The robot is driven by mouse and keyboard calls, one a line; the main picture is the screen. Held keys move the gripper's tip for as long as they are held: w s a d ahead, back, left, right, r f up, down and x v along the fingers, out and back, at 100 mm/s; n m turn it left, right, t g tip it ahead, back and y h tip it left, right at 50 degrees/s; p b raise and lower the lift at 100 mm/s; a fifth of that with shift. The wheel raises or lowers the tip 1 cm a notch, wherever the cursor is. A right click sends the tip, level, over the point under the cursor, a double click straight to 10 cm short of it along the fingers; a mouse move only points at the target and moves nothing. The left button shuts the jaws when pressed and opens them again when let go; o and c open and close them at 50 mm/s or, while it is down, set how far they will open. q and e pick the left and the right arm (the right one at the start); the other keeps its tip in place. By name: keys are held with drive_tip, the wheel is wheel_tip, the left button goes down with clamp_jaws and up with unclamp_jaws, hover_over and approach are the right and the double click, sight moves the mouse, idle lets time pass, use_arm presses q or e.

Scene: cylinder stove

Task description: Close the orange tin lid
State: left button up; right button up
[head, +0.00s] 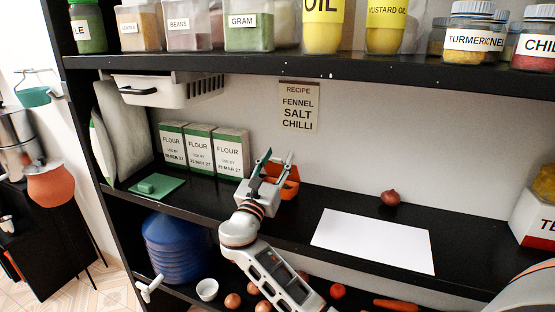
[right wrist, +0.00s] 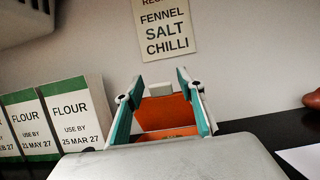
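The orange tin (head: 291,187) stands on the middle shelf, right of the flour boxes, partly hidden behind my right gripper (head: 277,160). In the right wrist view, an orange panel (right wrist: 167,112), which looks like the tin's raised lid, stands up between the fingers. A small pale block (right wrist: 161,89) shows at its top edge. Below it is a strip of the tin's lower part (right wrist: 168,133). My right gripper (right wrist: 160,78) is open, its two green-sided fingers apart on either side of the orange panel. Whether they touch the tin cannot be told. My left gripper is out of view.
Several flour boxes (head: 231,153) stand left of the tin, with a green board (head: 158,186) before them. A white sheet (head: 373,240) and an onion (head: 390,197) lie to the right. The upper shelf (head: 330,66) with jars overhangs. A recipe card (head: 299,106) hangs behind.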

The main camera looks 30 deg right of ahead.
drive_tip(key=v, duration=1.2)
drive_tip(key=shift+f, duration=0.1)
